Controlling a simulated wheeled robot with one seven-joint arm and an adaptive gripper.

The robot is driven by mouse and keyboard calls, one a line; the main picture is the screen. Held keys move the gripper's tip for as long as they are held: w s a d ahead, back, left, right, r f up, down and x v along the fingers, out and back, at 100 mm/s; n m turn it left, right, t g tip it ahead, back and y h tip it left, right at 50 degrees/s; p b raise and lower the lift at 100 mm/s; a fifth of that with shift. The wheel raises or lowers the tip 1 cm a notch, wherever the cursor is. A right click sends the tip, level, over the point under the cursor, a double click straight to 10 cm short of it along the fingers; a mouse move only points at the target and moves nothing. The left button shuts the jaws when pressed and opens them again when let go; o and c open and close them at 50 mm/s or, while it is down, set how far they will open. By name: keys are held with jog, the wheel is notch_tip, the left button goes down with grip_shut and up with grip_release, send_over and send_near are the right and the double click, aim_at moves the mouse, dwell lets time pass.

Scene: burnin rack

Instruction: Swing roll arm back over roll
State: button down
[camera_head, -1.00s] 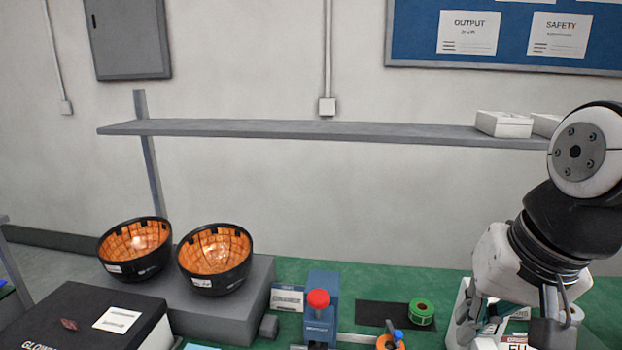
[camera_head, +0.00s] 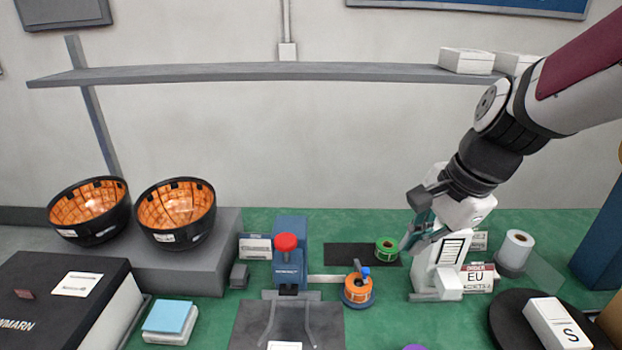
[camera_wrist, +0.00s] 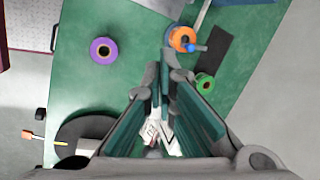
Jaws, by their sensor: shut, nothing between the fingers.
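An orange roll (camera_head: 357,291) sits on a dark round holder on the green bench, and also shows at the top of the wrist view (camera_wrist: 180,37). A blue knobbed piece (camera_head: 364,272), seemingly the roll arm, stands at the roll; in the wrist view (camera_wrist: 196,47) it sticks out past the roll's edge. I cannot tell whether it crosses the roll's middle. My gripper (camera_head: 410,240) is shut and empty, above the bench to the right of the orange roll and apart from it. Its teal-padded fingers (camera_wrist: 163,75) fill the middle of the wrist view.
A green roll (camera_head: 386,245) lies on a black mat (camera_head: 340,256) beside my gripper. A white device (camera_head: 437,265) with an EU label stands below my wrist. A blue press with a red knob (camera_head: 286,243) stands left. A purple roll (camera_wrist: 103,51) lies on open bench.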

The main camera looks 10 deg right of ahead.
jog(key=w+d+f+m+b, duration=0.1)
jog(key=w+d+f+m, duration=0.65)
jog(key=f+m, duration=0.35)
jog(key=w+a+f+b, duration=0.1)
jog(key=w+a+f, duration=0.3)
jog(key=f, duration=0.6)
jog(key=shift+w+a+y, duration=0.3)
jog(key=shift+a, duration=0.8)
jog(key=shift+r, duration=0.1)
jog(key=a+m, duration=0.1)
jog(key=a+m+p, duration=0.1)
jog(key=m, duration=0.1)
jog(key=shift+s+a+h, duration=0.25)
jog(key=shift+s+h, duration=0.05)
jog(key=shift+h, duration=0.1)
